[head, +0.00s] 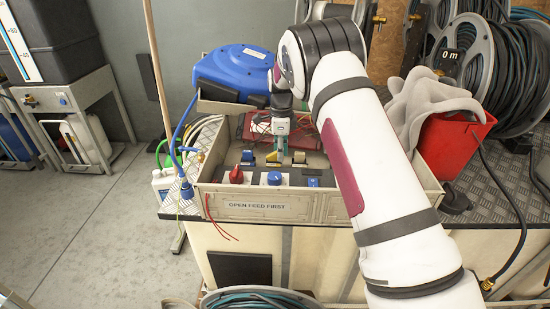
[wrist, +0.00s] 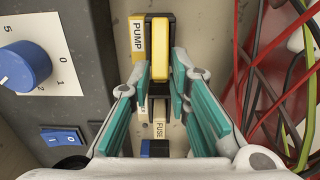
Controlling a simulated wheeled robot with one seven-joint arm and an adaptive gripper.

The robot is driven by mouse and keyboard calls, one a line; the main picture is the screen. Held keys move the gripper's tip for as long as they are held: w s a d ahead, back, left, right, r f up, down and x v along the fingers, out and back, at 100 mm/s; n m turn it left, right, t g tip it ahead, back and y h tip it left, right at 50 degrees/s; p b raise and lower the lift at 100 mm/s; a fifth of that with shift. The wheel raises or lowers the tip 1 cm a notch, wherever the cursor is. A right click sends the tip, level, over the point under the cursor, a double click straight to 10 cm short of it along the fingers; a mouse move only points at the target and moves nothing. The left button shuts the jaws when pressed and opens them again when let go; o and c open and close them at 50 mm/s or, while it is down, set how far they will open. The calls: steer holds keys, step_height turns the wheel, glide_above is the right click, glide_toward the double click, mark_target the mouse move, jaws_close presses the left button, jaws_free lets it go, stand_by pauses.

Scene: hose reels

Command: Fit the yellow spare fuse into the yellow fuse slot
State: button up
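The yellow fuse (wrist: 160,50) is a slim yellow block between the fingertips of my gripper (wrist: 162,70), which has teal pads. The pads appear to close on it from both sides. It lies over a black socket (wrist: 160,20), next to a yellow label reading PUMP (wrist: 137,38). How deep it sits in the socket cannot be told. In the head view my gripper (head: 281,146) points down into the open panel box, and the fuse is hard to make out.
The panel box (head: 265,208), marked OPEN FEED FIRST, has a red knob (head: 236,175), a blue knob (head: 275,178) and a blue switch (wrist: 60,136). Red and green wires (wrist: 270,80) lie close beside the fingers. A blue hose reel (head: 232,70) stands behind, a red bucket (head: 455,142) right.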

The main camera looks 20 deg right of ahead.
jaws_close()
steer(key=shift+r, duration=0.1)
